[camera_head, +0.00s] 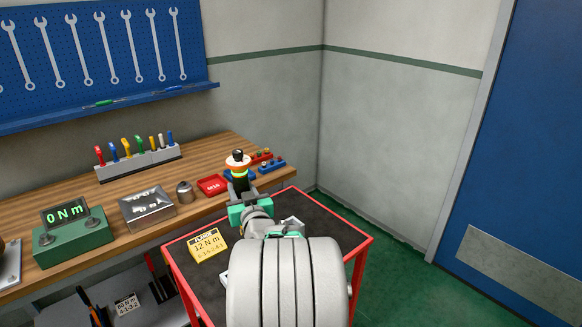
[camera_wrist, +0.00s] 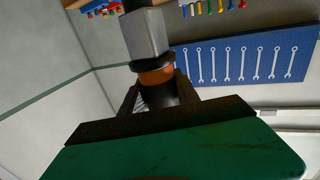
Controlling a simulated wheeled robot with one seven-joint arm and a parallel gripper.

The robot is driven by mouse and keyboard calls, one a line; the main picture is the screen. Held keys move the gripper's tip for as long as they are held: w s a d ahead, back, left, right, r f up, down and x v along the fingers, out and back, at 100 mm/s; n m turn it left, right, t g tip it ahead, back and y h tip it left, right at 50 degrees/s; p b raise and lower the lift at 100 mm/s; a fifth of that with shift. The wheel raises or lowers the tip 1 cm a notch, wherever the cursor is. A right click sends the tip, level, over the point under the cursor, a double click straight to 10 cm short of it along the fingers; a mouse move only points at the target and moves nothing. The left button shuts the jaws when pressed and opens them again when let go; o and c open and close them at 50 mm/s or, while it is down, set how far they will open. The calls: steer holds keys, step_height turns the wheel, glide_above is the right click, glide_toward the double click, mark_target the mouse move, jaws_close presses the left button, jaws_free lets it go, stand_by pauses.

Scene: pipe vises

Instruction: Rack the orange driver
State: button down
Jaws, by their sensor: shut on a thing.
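My gripper (camera_head: 240,190) is shut on the orange driver (camera_head: 238,168), a dark tool with an orange band and a pale upper part with a black top. It is held roughly upright, over the right end of the bench. In the wrist view the driver (camera_wrist: 157,75) shows its orange band and grey body between the dark fingers of my gripper (camera_wrist: 160,100). A grey rack (camera_head: 140,160) holding several coloured-handled tools stands on the bench, left of and behind my gripper. Whether it has a free slot is too small to tell.
On the wooden bench (camera_head: 85,210) are a green meter (camera_head: 70,240) reading 0 Nm, a silver box (camera_head: 147,208), a small metal pot (camera_head: 184,191), a red tray (camera_head: 212,184) and a blue holder (camera_head: 272,165). A red-edged cart (camera_head: 358,247) with a yellow card (camera_head: 207,246) stands in front.

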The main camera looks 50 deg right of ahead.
steer(key=s+d+r+m+g+h, duration=0.1)
steer(key=s+d+r, duration=0.3)
steer(key=s+d, duration=0.4)
steer(key=d+m+h, duration=0.1)
steer(key=d, duration=0.3)
steer(key=shift+s+d+g+h+p, duration=0.15)
steer(key=shift+d+g+h+p, duration=0.15)
steer(key=shift+h+p, duration=0.1)
steer(key=shift+a+f+b, duration=0.15)
steer(key=shift+f+b, duration=0.1)
steer(key=shift+b, duration=0.9)
steer(key=shift+f+b, duration=0.75)
steer(key=shift+b, duration=0.9)
steer(key=shift+f, duration=0.1)
steer(key=shift+f+b, duration=0.5)
steer(key=shift+b, duration=0.35)
steer(key=shift+f+b, duration=2.4)
steer(key=shift+b, duration=0.3)
